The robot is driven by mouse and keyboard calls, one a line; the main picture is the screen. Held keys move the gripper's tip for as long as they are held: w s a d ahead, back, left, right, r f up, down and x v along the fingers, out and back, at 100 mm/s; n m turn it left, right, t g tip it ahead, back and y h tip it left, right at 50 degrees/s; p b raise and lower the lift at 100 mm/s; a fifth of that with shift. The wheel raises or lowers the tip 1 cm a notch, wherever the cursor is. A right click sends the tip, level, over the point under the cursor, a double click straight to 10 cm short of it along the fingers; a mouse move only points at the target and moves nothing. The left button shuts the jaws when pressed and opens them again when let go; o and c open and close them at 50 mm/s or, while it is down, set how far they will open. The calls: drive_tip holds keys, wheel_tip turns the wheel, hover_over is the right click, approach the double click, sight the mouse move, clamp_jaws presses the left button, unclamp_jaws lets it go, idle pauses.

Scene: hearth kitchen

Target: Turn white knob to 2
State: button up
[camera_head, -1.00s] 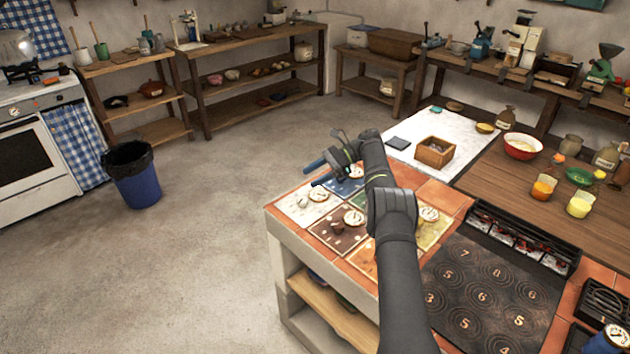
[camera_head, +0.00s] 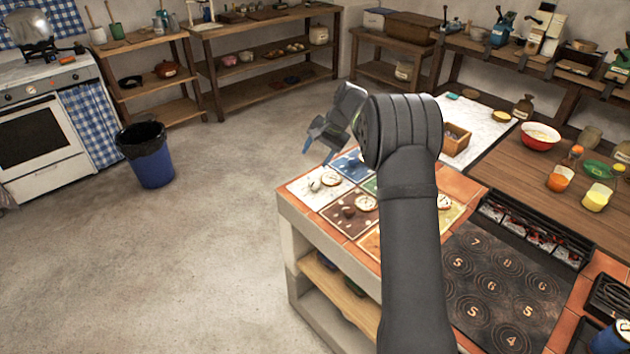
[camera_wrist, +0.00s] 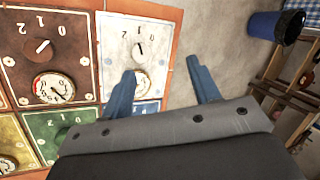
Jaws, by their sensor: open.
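The white panel (camera_head: 305,193) is on the tiled counter, left of the blue panel. Its white knob (camera_head: 315,186) sits beside a small round gauge (camera_head: 331,178). My gripper (camera_head: 319,148) is above the panels, apart from the knob. In the wrist view its blue fingers (camera_wrist: 160,68) are spread and empty. The left finger partly overlaps the white panel; the right finger is over the floor side.
A brown panel (camera_head: 350,226) with its own knob and gauge lies next to the white one. Green, yellow and orange panels are nearby, partly hidden by my arm. The numbered black hotplate (camera_head: 500,290) is at right. Open floor lies left of the counter.

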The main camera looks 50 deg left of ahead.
drive_tip(key=s+d+r+n+t, duration=0.3)
drive_tip(key=d+r+n+t, duration=0.1)
drive_tip(key=n, duration=0.4)
approach(315, 182)
drive_tip(key=shift+t, duration=0.3)
drive_tip(key=x, duration=0.8)
drive_tip(key=shift+s+a+f, duration=0.15)
drive_tip(key=shift+s+f, duration=0.2)
drive_tip(key=shift+f, duration=0.05)
drive_tip(key=c, duration=1)
drive_tip(key=shift+w+n+g, duration=0.15)
drive_tip(key=shift+n+g, duration=0.65)
drive_tip(key=shift+n, duration=1.4)
drive_tip(key=shift+y, duration=0.3)
drive_tip(key=o, duration=1)
